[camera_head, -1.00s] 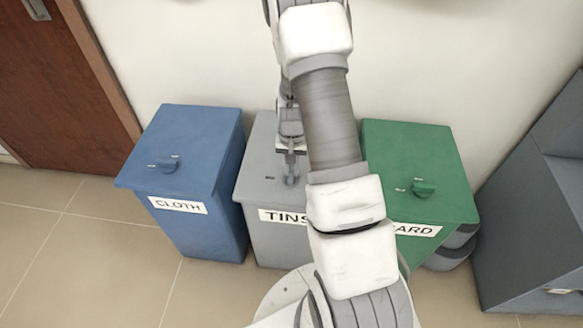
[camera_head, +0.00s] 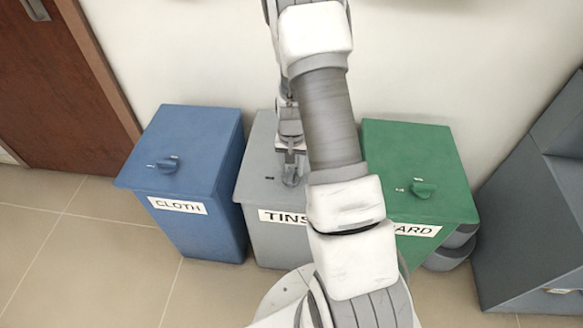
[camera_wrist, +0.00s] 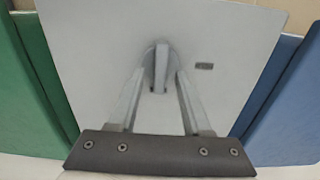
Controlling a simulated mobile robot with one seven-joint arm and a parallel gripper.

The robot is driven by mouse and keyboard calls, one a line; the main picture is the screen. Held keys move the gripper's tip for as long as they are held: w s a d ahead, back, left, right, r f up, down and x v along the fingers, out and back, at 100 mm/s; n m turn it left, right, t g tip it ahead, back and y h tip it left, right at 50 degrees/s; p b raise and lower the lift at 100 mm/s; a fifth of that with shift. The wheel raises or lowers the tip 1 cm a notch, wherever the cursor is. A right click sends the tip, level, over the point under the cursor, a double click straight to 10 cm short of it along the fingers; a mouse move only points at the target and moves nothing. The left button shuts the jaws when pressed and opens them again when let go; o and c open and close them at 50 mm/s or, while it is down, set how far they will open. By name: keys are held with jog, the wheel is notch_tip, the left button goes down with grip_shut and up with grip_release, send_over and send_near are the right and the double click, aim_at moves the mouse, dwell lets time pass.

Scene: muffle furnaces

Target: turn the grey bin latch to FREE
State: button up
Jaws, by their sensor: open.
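The grey bin (camera_head: 258,190) bears a TINS label and stands between the blue and green bins. Its lid (camera_wrist: 100,30) fills most of the wrist view. The grey latch (camera_wrist: 161,62) is a raised bar on a round base, its bar running roughly in line with my fingers. My gripper (camera_wrist: 160,74) is open, with one finger on each side of the latch. I cannot tell whether either finger touches it. In the head view my gripper (camera_head: 291,158) is over the lid and partly hides the latch (camera_head: 291,179).
The blue CLOTH bin (camera_head: 185,150) stands at left and the green bin (camera_head: 415,160) at right, each with its own latch. A small dark mark (camera_wrist: 204,66) lies on the grey lid beside the latch. A wall is behind; a grey cabinet (camera_head: 530,220) stands far right.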

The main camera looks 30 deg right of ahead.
notch_tip(320, 180, up, 17)
jog(key=p, duration=0.3)
dwell(0.6)
notch_tip(320, 180, up, 9)
jog(key=n+t+p, duration=0.1)
jog(key=p, duration=0.1)
send_over(292, 172)
jog(key=s+a, duration=0.2)
jog(key=a, duration=0.2)
jog(key=s+a+r+n+t+p, duration=0.2)
jog(key=s+a+r, duration=0.25)
jog(key=r, duration=0.55)
jog(key=s+a+r+n+t+p, duration=0.2)
jog(key=s+r, duration=0.6)
jog(key=s, duration=0.5)
jog(key=a+n+p, duration=0.1)
jog(key=a+n, duration=0.1)
jog(key=shift+a+r+t, duration=0.3)
jog(key=shift+r, duration=0.1)
jog(key=shift+w, duration=0.1)
